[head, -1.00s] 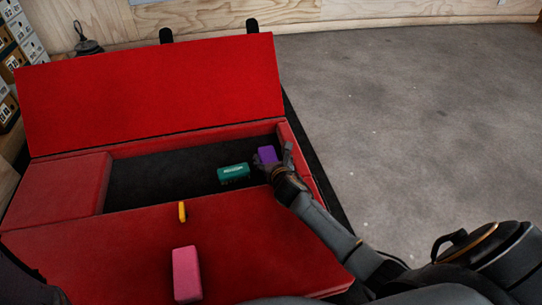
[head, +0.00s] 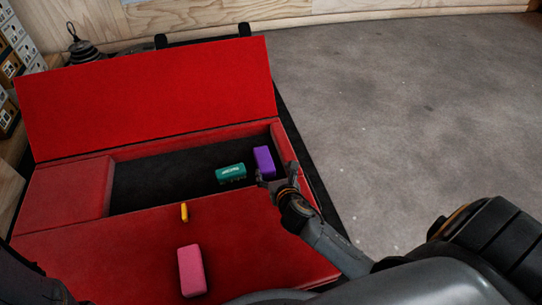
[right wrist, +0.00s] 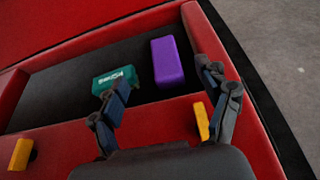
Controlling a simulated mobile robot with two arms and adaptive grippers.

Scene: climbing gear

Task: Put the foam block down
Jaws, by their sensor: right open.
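The purple foam block (head: 264,161) lies on the dark floor of the red recess, at its right end. It also shows in the right wrist view (right wrist: 167,62), whole and clear of the fingers. My right gripper (head: 276,174) is open and empty, just to the near side of the purple block, over the recess's front edge. Its two fingers are spread wide in the right wrist view (right wrist: 163,78). A pink block (head: 191,270) lies on the red front panel. My left gripper is out of view.
A teal block (head: 231,173) with white lettering lies left of the purple one. Yellow pieces (head: 184,212) sit at the recess's front edge; another (right wrist: 202,120) shows beside my right finger. The red lid (head: 150,95) stands raised behind. The recess's left part is empty.

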